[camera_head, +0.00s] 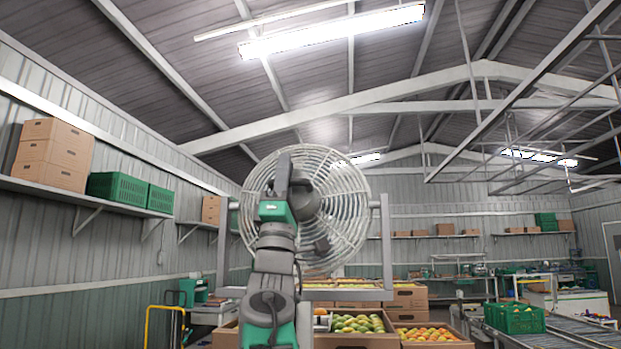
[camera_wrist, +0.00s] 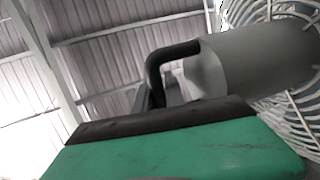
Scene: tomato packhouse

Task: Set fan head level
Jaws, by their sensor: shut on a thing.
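The fan head is a round pale wire cage (camera_head: 345,190) with a grey motor housing (camera_head: 306,203) at its back, seen from behind in the head view. It hangs in a grey frame (camera_head: 386,245) with upright posts and a crossbar. My gripper (camera_head: 287,178) is raised in front of the motor, overlapping it. In the wrist view, a black bent handle (camera_wrist: 170,52) runs from the motor housing (camera_wrist: 255,65) down behind my green and black gripper body. My gripper is shut on this handle; the fingertips are mostly hidden. The exact tilt of the fan head cannot be told.
Crates of fruit (camera_head: 360,322) stand below and beyond the fan. A roller conveyor with a green crate (camera_head: 516,318) is at right. A wall shelf (camera_head: 85,196) with boxes is at left, above a yellow rail (camera_head: 148,322). Space above the fan is clear.

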